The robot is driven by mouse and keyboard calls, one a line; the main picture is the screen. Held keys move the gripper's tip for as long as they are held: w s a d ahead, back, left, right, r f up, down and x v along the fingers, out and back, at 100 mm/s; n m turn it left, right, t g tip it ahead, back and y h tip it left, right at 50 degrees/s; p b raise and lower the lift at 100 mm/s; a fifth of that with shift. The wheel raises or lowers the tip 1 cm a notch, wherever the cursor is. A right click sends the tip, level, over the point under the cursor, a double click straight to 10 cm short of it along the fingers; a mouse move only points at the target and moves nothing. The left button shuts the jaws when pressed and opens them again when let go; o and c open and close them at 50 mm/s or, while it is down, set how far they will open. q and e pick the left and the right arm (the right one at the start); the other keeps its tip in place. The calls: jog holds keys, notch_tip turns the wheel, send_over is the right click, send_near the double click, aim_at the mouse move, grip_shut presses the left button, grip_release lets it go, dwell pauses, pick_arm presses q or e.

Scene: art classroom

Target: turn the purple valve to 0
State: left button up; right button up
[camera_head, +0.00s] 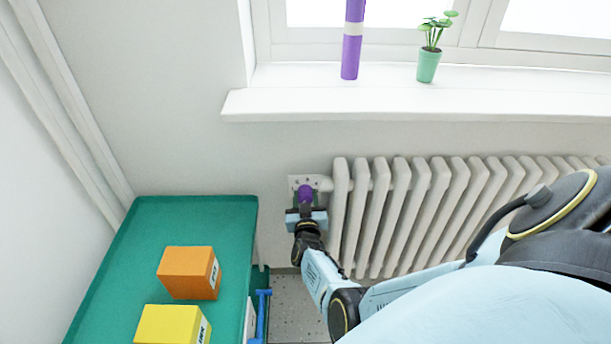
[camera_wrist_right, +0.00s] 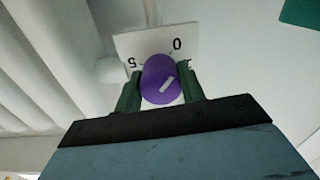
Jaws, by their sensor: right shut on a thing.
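The purple valve (camera_head: 306,193) is on a white plate (camera_head: 295,182) at the left end of the radiator, below the window sill. My right gripper (camera_head: 306,210) reaches it from the front. In the right wrist view the valve (camera_wrist_right: 158,75) is a round knob with a slanted white mark, gripped between the green fingers of the right gripper (camera_wrist_right: 160,86), one on each side. The plate (camera_wrist_right: 150,43) behind it carries an upside-down 0 and 5. The mark slants toward the upper right, on the side of the 0. My left gripper is not in view.
The white radiator (camera_head: 430,200) stands directly right of the valve. A green table (camera_head: 230,215) at the left holds an orange box (camera_head: 187,272) and a yellow box (camera_head: 168,326). A purple cylinder (camera_head: 350,60) and a potted plant (camera_head: 428,66) stand on the sill.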

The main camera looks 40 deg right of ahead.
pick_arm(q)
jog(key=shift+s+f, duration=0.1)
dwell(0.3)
pick_arm(e)
jog(key=o, duration=1)
jog(key=shift+c, duration=0.2)
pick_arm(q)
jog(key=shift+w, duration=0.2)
pick_arm(e)
jog(key=shift+s+a, duration=0.15)
jog(key=shift+s, duration=0.05)
jog(key=p+v, duration=0.2)
jog(key=v, duration=0.3)
jog(key=shift+s+a+r, duration=0.1)
jog(key=shift+s+a, duration=0.05)
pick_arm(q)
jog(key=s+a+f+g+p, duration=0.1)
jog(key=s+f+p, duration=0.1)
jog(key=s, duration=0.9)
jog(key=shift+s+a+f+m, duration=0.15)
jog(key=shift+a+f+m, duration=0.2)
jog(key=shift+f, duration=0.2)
pick_arm(e)
send_near(306, 200)
jog(key=shift+v, duration=1.2)
